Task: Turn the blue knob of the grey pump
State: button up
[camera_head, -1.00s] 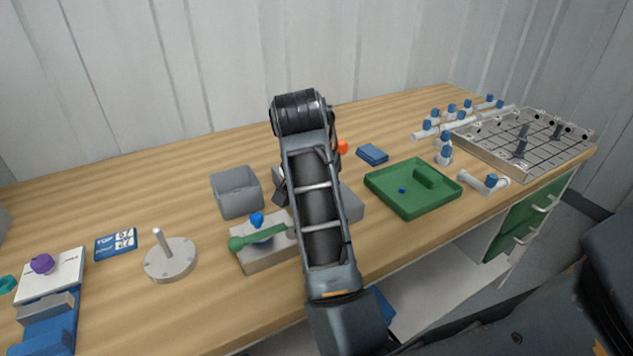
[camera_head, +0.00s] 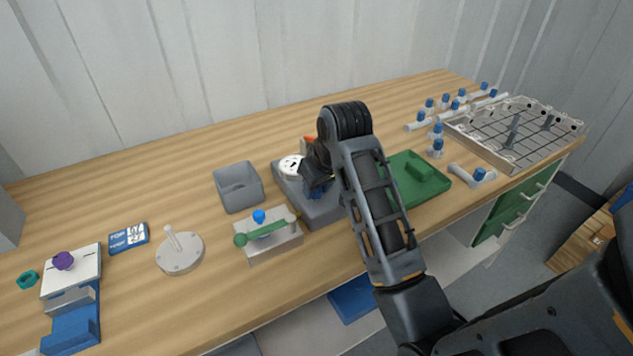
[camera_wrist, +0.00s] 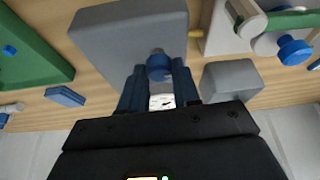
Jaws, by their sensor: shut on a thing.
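The grey pump (camera_head: 325,213) is a low grey block on the table, with a white round dial (camera_head: 291,167) on its top left. My gripper (camera_head: 316,190) is over the pump, and my arm covers the pump's right part. In the wrist view, the pump (camera_wrist: 110,35) lies under the fingertips, and its blue knob (camera_wrist: 158,67) sits between my two blue fingers. My gripper (camera_wrist: 158,75) is shut on this knob. The dial's face (camera_wrist: 162,101) shows behind it, between the fingers.
A metal block with a green handle (camera_head: 265,232) and a blue knob stands close left of the pump. A grey open box (camera_head: 238,187) is behind that block. A green tray (camera_head: 432,202) is on the right, partly behind my arm. An orange part (camera_head: 308,140) shows behind the pump.

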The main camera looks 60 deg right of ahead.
jog(key=shift+n, duration=0.6)
jog(key=shift+n+t+y, duration=0.3)
jog(key=o, duration=1.1)
jog(key=shift+c, duration=0.2)
jog(key=shift+r, duration=0.1)
